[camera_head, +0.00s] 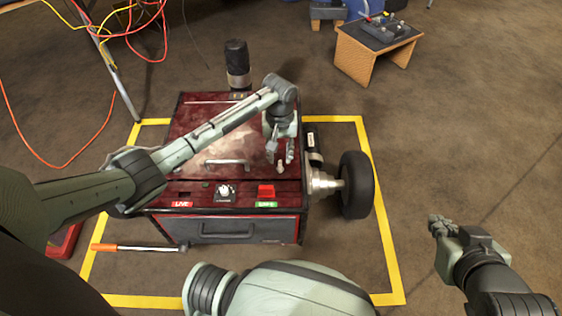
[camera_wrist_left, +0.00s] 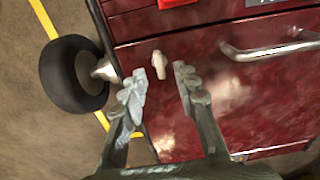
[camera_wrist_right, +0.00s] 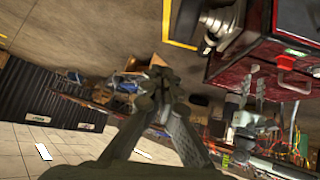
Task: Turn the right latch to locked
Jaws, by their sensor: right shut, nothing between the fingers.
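The right latch (camera_head: 281,164) is a small pale knob on the dark red lid of the charger box (camera_head: 190,130), near the lid's right side. In the left wrist view the latch (camera_wrist_left: 158,64) lies between and just beyond my left fingertips. My left gripper (camera_head: 280,146) is over the lid, open, with its fingers pointing at the latch; the open fingers also show in the left wrist view (camera_wrist_left: 160,85). No contact with the latch shows. My right gripper (camera_head: 436,226) is off to the right of the box, shut and empty; it also shows in the right wrist view (camera_wrist_right: 160,82).
A metal handle (camera_head: 226,162) sits on the lid left of the latch. The front panel has a dial (camera_head: 225,192) and a red switch (camera_head: 266,191). A black wheel (camera_head: 357,185) stands at the box's right. Yellow tape (camera_head: 383,235) borders the floor. A wooden stool (camera_head: 375,50) stands behind.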

